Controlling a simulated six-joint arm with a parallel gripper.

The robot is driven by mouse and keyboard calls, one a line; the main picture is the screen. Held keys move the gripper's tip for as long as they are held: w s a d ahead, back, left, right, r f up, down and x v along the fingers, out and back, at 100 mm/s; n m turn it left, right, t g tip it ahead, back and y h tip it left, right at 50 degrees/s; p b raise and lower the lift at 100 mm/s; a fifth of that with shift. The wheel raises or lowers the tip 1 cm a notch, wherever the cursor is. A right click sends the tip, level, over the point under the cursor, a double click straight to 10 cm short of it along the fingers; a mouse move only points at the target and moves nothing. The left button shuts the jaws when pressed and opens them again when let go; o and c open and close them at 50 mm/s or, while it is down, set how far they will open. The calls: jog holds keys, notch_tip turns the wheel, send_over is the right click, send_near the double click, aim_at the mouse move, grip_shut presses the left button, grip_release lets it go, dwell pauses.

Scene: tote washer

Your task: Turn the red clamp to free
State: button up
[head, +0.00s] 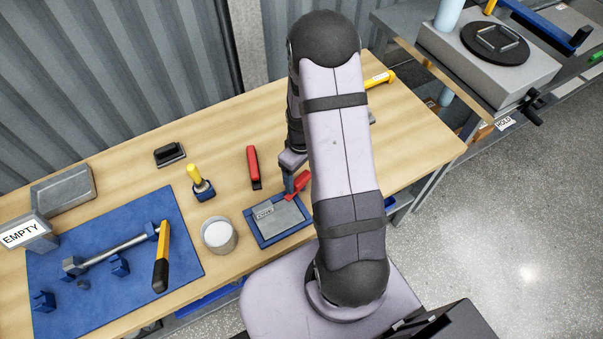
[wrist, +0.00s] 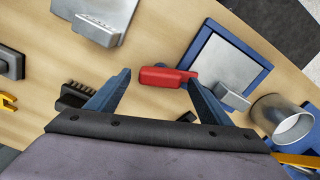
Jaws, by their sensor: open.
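The red clamp (head: 299,184) is a short red lever at the upper right corner of a blue frame (head: 252,226) that holds a grey plate (head: 285,216). My gripper (head: 289,184) is low beside the clamp, partly hidden by my arm. In the wrist view my gripper (wrist: 157,79) is open, and the red clamp (wrist: 165,77) shows between its two blue fingers. The clamp's end by the frame is partly behind the right finger. I cannot tell whether either finger touches it. The blue frame (wrist: 261,76) lies to the right there.
A red-handled tool (head: 253,167), a pale cup (head: 218,235) and a yellow-handled tool (head: 200,184) stand nearby. A blue mat (head: 190,250) with a yellow-handled bar lies left. A black brush (wrist: 75,95) and a grey block (wrist: 105,15) are near my fingers.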

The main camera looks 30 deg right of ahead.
jog(key=shift+f, duration=0.45)
jog(key=c, duration=1.5)
